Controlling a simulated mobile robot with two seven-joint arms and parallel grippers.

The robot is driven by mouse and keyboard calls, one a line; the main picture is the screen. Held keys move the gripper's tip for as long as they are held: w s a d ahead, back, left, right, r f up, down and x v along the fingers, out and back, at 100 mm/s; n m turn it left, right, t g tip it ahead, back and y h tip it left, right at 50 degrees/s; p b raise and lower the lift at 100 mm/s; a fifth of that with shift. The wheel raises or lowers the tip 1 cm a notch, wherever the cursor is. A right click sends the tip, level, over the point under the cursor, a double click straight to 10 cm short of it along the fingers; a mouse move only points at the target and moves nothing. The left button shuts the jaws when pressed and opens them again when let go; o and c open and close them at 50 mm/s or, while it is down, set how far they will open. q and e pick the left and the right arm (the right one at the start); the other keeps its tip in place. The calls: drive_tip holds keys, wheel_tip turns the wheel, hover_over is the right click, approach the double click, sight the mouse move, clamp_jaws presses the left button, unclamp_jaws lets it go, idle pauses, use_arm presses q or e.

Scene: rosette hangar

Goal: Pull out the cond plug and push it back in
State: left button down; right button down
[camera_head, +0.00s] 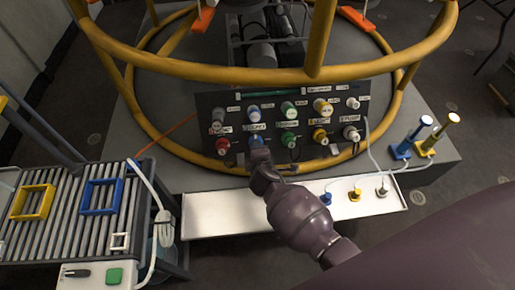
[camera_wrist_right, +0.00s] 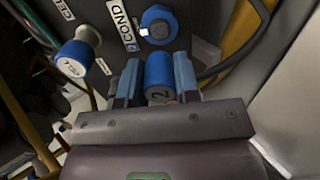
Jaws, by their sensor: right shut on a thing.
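The dark panel (camera_head: 218,104) carries rows of coloured plugs in the head view. A COND label (camera_wrist_right: 122,25) shows in the right wrist view beside a blue round fitting (camera_wrist_right: 158,25). My right gripper (camera_wrist_right: 157,72) is shut on a blue cylindrical plug (camera_wrist_right: 160,88) marked 2, with one finger on each side. In the head view, my right gripper (camera_head: 261,160) is low at the panel's front, below the blue plugs (camera_head: 253,113). My left gripper is not in view.
Another blue and white plug (camera_wrist_right: 75,60) stands to the left of the held one. A white tray (camera_head: 225,212) lies before the panel, with small plugs at its right. Yellow hoops (camera_head: 318,40) surround the panel. A slatted rack (camera_head: 60,235) with coloured frames stands left.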

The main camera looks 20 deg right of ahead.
drive_tip(key=shift+x, duration=2.3)
drive_tip(key=shift+w+d+f+b, duration=0.15)
drive_tip(key=shift+w+f+b, duration=0.15)
drive_tip(key=shift+w, duration=0.1)
idle(0.8)
drive_tip(key=c, duration=0.8)
unclamp_jaws()
